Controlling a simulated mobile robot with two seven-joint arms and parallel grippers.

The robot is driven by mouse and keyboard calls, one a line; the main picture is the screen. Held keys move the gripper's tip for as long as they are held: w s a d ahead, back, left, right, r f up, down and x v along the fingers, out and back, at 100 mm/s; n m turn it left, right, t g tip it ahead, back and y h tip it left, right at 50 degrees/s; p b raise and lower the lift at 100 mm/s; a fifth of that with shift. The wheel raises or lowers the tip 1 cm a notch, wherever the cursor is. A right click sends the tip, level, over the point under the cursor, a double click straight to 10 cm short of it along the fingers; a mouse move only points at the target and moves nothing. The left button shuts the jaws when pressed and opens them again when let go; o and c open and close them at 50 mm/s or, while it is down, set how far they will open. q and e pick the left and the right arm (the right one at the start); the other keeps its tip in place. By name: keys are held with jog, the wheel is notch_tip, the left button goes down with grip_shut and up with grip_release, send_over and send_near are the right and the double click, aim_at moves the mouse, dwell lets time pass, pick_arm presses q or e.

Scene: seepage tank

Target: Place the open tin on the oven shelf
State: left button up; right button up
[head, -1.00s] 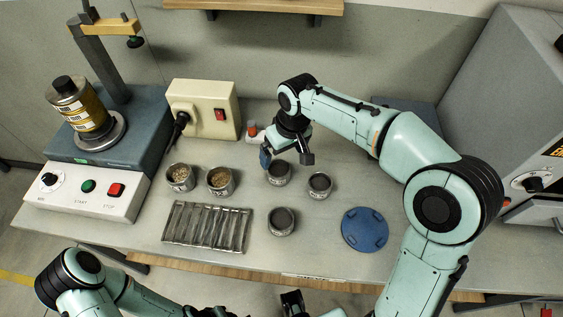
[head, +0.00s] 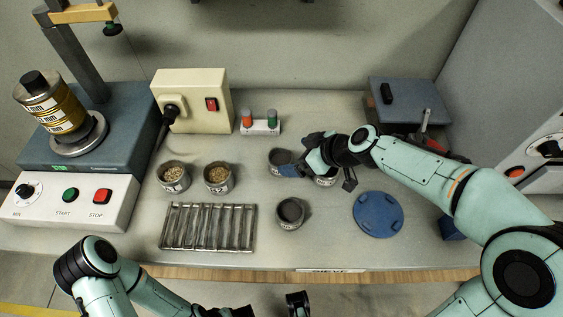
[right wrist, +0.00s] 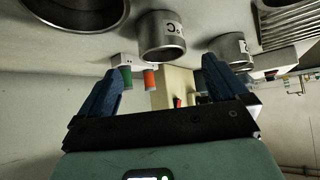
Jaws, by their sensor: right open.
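Several open metal tins stand on the bench. Two hold grain, the left tin (head: 173,178) and the T2 tin (head: 218,179). Three look dark inside: a rear tin (head: 279,158), a tin (head: 325,181) partly hidden under my right gripper, and a front tin (head: 290,214). I cannot tell which one the task means. My right gripper (head: 320,175) is open and empty, low over the dark tins. In the right wrist view its open fingers (right wrist: 160,88) have a labelled tin (right wrist: 162,38) beyond them. The oven (head: 520,110) is at the right; its shelf does not show. My left gripper (head: 265,308) is partly cut off.
A beige switch box (head: 193,100), a small holder with orange and green items (head: 260,127) and a blue-grey box (head: 408,103) stand behind. A machine with a banded canister (head: 52,105) is at left.

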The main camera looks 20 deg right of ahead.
aim_at(277, 159)
jog(key=x, duration=0.7)
jog(key=shift+w+a+f+p, duration=0.1)
jog(key=shift+a+f+p, duration=0.2)
jog(key=shift+p, duration=0.1)
jog(key=c, duration=1.2)
jog(key=shift+r, duration=0.1)
